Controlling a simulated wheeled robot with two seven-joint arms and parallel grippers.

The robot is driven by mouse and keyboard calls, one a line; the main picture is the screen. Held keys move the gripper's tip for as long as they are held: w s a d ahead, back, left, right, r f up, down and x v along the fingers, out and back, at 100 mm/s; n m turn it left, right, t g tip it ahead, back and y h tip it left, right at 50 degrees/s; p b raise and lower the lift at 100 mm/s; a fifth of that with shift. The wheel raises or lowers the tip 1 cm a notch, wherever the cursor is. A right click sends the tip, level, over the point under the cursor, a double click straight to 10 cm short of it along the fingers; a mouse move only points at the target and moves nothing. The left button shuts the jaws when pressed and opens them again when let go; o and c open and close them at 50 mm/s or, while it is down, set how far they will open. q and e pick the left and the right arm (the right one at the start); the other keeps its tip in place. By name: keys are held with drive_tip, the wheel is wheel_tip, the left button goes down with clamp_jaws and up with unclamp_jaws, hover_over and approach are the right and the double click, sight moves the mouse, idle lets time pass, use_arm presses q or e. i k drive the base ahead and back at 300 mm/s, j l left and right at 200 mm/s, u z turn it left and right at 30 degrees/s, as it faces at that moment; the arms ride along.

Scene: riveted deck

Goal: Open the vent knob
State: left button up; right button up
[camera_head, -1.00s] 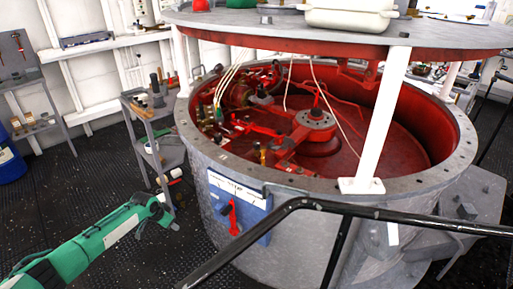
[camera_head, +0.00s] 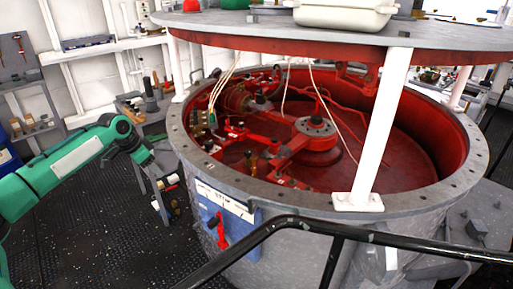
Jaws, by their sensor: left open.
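A blue panel (camera_head: 234,221) with a white label strip is fixed to the outside of the grey round tank. A red knob or lever (camera_head: 221,232) sits on the panel's lower left, pointing roughly up and down; I cannot tell for sure that it is the vent knob. My left gripper (camera_head: 147,158) is at the end of my green arm, open, up and to the left of the panel and apart from it. Its fingers are small and dark against the shelf cart behind. My right gripper is not in view.
A black handrail (camera_head: 300,222) crosses in front of the tank, close to the panel's right side. The tank's rim (camera_head: 190,150) stands above the panel. A grey shelf cart (camera_head: 160,125) is behind my left gripper. The dark floor left of the panel is clear.

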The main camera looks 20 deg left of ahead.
sight(248, 153)
drive_tip(key=i+l, duration=0.8)
drive_tip(key=i, duration=0.25)
